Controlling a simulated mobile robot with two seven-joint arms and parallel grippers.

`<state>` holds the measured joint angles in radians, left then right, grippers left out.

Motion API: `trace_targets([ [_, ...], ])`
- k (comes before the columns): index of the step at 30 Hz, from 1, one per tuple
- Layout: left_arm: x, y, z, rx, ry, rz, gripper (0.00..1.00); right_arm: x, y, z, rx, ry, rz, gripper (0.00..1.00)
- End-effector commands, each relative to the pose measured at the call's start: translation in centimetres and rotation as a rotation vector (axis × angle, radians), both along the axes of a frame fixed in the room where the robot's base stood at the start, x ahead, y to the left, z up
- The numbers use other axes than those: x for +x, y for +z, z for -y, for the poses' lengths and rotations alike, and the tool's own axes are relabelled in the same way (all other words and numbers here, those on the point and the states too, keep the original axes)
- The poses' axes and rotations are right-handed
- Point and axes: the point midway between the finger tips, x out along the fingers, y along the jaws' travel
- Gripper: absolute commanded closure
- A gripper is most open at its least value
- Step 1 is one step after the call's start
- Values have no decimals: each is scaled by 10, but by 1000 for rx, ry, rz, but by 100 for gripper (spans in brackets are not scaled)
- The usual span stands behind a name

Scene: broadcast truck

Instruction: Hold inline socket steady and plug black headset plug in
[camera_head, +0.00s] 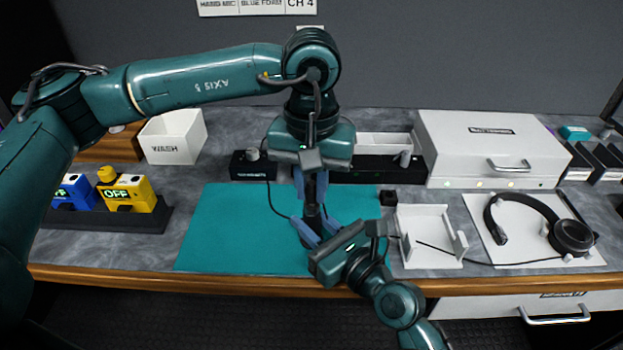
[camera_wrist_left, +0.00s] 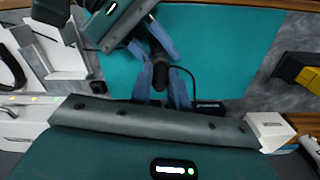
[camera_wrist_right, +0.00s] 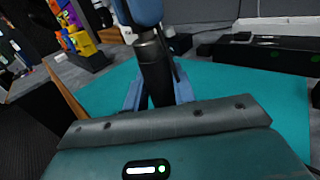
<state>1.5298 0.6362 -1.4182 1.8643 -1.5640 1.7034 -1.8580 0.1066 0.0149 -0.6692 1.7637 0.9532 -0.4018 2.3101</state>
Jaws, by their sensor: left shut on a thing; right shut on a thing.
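My left gripper (camera_head: 311,186) points straight down over the teal mat and is shut on the upper part of a dark upright piece, seemingly the black headset plug (camera_wrist_left: 160,73). My right gripper (camera_head: 316,233) comes in from the front right, just below, shut on the lower part, seemingly the inline socket (camera_wrist_right: 159,82). The two pieces look in line, one above the other. The fingers hide much of both, and I cannot tell whether the plug is seated. A thin cable runs from the headset (camera_head: 571,236) leftward to behind my right gripper.
The teal mat (camera_head: 225,235) is mostly clear. A black box (camera_head: 250,165) with a cable stands behind it. A white stand (camera_head: 428,245) is close right of my right gripper.

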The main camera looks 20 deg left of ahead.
Motion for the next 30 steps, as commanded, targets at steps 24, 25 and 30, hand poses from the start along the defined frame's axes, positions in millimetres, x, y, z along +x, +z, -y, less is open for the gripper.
trace_targets([
  [24,0,-7,0,0,0,0,57,0,0,0,1,0,1,98],
  [25,0,-6,0,0,0,0,57,0,0,0,1,0,1,98],
  [30,1,8,0,-1,1,2,57,0,0,0,1,0,1,98],
])
